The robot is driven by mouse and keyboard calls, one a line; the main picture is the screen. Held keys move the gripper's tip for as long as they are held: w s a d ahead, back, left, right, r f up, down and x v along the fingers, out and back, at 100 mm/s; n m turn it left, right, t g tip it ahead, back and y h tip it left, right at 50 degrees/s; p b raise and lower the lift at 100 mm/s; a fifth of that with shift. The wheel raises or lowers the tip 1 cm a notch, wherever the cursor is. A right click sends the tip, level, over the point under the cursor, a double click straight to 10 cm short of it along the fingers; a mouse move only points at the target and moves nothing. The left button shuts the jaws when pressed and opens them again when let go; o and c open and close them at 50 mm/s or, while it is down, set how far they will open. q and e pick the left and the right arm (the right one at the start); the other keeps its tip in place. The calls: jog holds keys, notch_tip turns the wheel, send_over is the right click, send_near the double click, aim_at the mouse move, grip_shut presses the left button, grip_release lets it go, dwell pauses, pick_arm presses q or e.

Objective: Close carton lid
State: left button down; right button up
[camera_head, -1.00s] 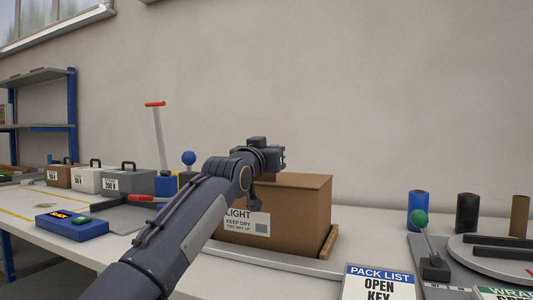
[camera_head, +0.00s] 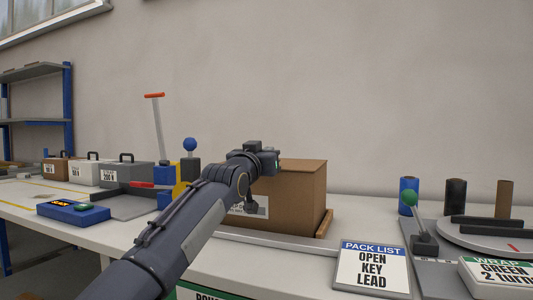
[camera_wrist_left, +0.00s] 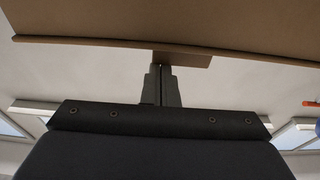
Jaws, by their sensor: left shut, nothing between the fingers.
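The brown carton (camera_head: 292,200) stands on the white bench in the middle of the head view, with a printed label on its front. Its upper face (camera_head: 303,163) shows at the right; its left side and part of its top are hidden behind my left arm. My left gripper (camera_head: 276,160) is at the carton's upper left, its fingers hard to make out there. In the left wrist view the left gripper (camera_wrist_left: 162,84) has its fingers together and empty, tips close to a brown cardboard panel (camera_wrist_left: 170,25) crossing the top; I cannot tell whether they touch. My right gripper is not in view.
A pack list sign (camera_head: 372,268) stands front right of the carton. A green-knobbed lever (camera_head: 410,198) and rolls (camera_head: 455,197) are farther right. Cases (camera_head: 125,175), a blue box (camera_head: 73,212) and a blue-knobbed post (camera_head: 190,147) stand left. The wall behind is bare.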

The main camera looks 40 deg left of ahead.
pick_arm(q)
jog(key=shift+w+a+f+g, duration=0.1)
jog(key=shift+w+f+g, duration=0.25)
jog(key=shift+f, duration=0.55)
jog(key=r+p, duration=0.1)
jog(key=r, duration=0.1)
jog(key=r+p, duration=0.1)
jog(key=s+r+p, duration=0.1)
jog(key=r+p, duration=0.1)
jog(key=shift+r, duration=0.3)
jog(key=s+d+f+b, duration=0.2)
jog(key=s+f+b, duration=0.1)
jog(key=s+f, duration=0.3)
jog(key=shift+s+d, duration=0.25)
jog(key=shift+s, duration=0.35)
